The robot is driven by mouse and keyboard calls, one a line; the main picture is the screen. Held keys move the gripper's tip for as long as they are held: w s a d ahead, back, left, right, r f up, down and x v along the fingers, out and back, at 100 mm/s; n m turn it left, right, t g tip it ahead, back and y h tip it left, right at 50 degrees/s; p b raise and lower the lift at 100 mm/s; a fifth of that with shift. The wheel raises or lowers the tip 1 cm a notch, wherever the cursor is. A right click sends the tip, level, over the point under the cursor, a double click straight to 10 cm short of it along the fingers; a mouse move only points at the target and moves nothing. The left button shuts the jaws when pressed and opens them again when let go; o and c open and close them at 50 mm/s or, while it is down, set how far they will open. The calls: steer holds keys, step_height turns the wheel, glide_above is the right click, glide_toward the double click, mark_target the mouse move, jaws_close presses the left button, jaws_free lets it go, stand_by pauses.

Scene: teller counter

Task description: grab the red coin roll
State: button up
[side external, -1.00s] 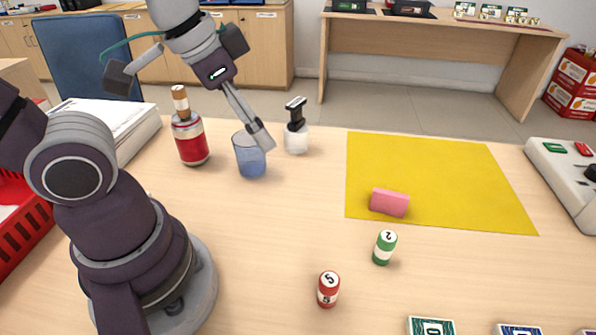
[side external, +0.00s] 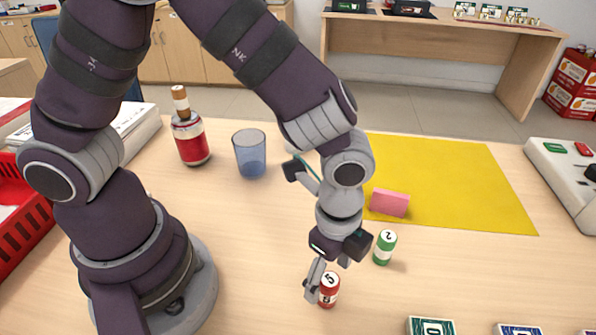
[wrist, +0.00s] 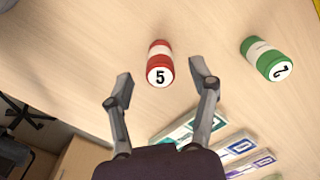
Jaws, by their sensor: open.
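The red coin roll (side external: 329,290), with a white band and a 5 on its end, stands on the wooden counter near the front. It also shows in the wrist view (wrist: 160,62), just beyond and between my spread fingertips. My gripper (side external: 318,294) points down close beside the red coin roll, and its fingers partly overlap the roll's left edge in the side view. In the wrist view my gripper (wrist: 160,78) is open, with nothing between its fingers.
A green coin roll (side external: 385,247) marked 2 stands a little right and behind. A pink block (side external: 389,203) sits on a yellow mat (side external: 450,180). A blue cup (side external: 249,155) and a red-labelled bottle (side external: 190,140) stand farther back. Banknote stacks (side external: 431,326) lie at the front edge.

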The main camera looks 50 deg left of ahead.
steer(key=shift+f, duration=0.65)
jaws_close()
